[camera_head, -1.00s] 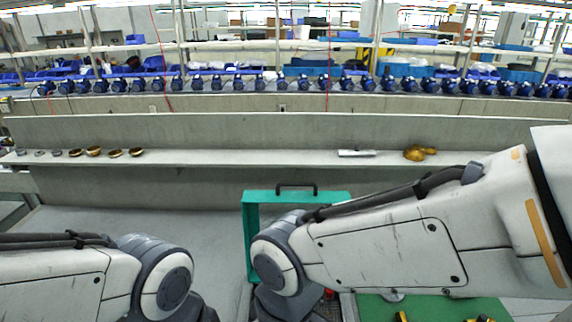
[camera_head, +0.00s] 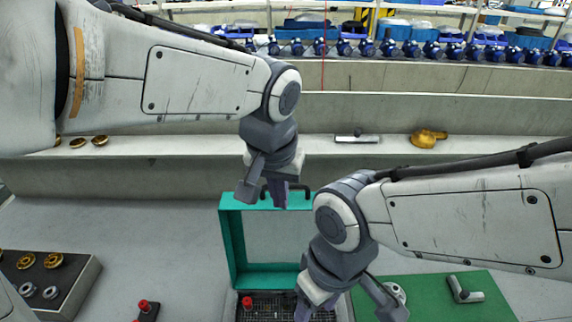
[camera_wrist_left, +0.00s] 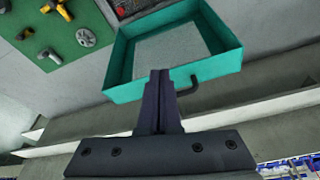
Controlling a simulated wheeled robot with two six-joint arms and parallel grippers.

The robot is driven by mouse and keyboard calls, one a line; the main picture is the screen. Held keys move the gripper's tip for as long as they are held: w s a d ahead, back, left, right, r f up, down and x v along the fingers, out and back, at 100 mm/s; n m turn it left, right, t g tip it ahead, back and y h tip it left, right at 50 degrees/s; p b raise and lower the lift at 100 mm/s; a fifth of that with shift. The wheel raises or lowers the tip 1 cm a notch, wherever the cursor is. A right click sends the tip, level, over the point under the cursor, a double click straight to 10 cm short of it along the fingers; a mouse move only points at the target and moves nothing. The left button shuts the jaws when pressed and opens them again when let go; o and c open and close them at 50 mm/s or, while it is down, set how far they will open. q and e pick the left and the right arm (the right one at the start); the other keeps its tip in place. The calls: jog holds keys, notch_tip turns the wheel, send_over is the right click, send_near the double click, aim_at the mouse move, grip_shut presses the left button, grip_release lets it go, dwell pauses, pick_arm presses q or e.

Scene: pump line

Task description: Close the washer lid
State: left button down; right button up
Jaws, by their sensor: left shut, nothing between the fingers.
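The washer's teal lid (camera_head: 228,245) stands open and upright, with a black handle (camera_head: 300,190) on its top edge. Below it is the washer's dark grid (camera_head: 262,306), with a red-topped part on it. My left gripper (camera_head: 281,197) is shut and empty at the lid's top edge, beside the handle. The left wrist view shows the shut fingers (camera_wrist_left: 160,78) overlapping the edge of the lid (camera_wrist_left: 224,62), with the handle (camera_wrist_left: 188,86) just to their right; contact is unclear. My right gripper (camera_head: 303,308) hangs low in front of the washer's right part, its fingers partly hidden.
A green mat (camera_head: 440,300) with a metal part lies right of the washer. A dark tray with rings (camera_head: 60,285) is at the lower left. A red-topped part (camera_head: 146,308) stands left of the washer. A ledge (camera_head: 200,148) runs behind the lid.

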pick_arm(q)
jog(key=w+r+n+t, duration=0.25)
jog(key=w+r, duration=0.35)
jog(key=w, duration=0.4)
jog(key=shift+n+g+y, duration=0.3)
jog(key=shift+n+g, duration=0.05)
jog(key=f+p, duration=0.1)
jog(key=f, duration=0.2)
jog(key=f+p, duration=0.1)
jog(key=f, duration=0.2)
jog(key=w+f+p, duration=0.1)
jog(key=f, duration=0.1)
jog(key=shift+f, duration=0.4)
jog(key=shift+s+f, duration=0.15)
jog(key=shift+s, duration=0.4)
